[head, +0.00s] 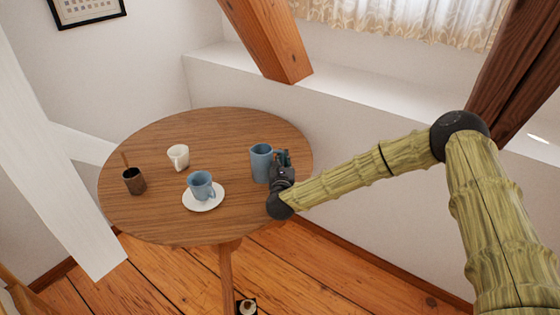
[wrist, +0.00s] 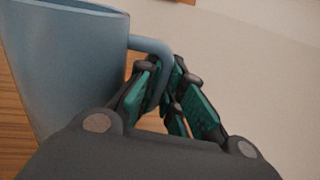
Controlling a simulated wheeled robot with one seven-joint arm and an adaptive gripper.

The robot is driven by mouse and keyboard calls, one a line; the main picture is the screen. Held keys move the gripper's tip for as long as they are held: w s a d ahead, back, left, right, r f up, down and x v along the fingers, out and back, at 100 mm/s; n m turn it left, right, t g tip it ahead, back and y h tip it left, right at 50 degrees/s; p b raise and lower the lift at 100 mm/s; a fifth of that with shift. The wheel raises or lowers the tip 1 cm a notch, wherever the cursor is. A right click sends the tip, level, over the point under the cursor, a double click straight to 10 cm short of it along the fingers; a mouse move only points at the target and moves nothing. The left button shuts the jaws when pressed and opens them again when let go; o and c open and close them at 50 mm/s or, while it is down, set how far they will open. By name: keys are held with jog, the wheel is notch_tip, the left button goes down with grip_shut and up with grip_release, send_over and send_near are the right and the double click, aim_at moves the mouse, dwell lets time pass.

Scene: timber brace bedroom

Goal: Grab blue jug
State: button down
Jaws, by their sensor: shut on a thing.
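The blue jug (head: 260,163) stands upright at the right side of the round wooden table (head: 225,130). In the wrist view the jug (wrist: 65,70) fills the upper left, with its handle (wrist: 150,45) reaching right into my gripper. My gripper (head: 283,162) is at the jug's right side. In the wrist view its green-padded fingers (wrist: 172,95) are closed around the handle. The lower part of the jug is hidden by the gripper body in the wrist view.
A blue cup (head: 200,184) stands on a white saucer (head: 203,203) left of the jug. A white cup (head: 178,156) and a dark brown cup (head: 134,182) with a stick stand farther left. A timber brace (head: 268,40) hangs above the table's back. A white wall ledge (head: 370,92) runs behind.

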aim_at(283, 152)
jog(key=shift+s+r+b, duration=0.1)
jog(key=shift+r+b, duration=0.4)
jog(key=shift+r, duration=1.2)
jog(key=s+a+r+b, duration=0.1)
jog(key=s+b, duration=0.1)
jog(key=s, duration=1.3)
jog(key=shift+s+r, duration=0.25)
jog(key=shift+s, duration=0.1)
jog(key=shift+a, duration=0.15)
dwell(0.6)
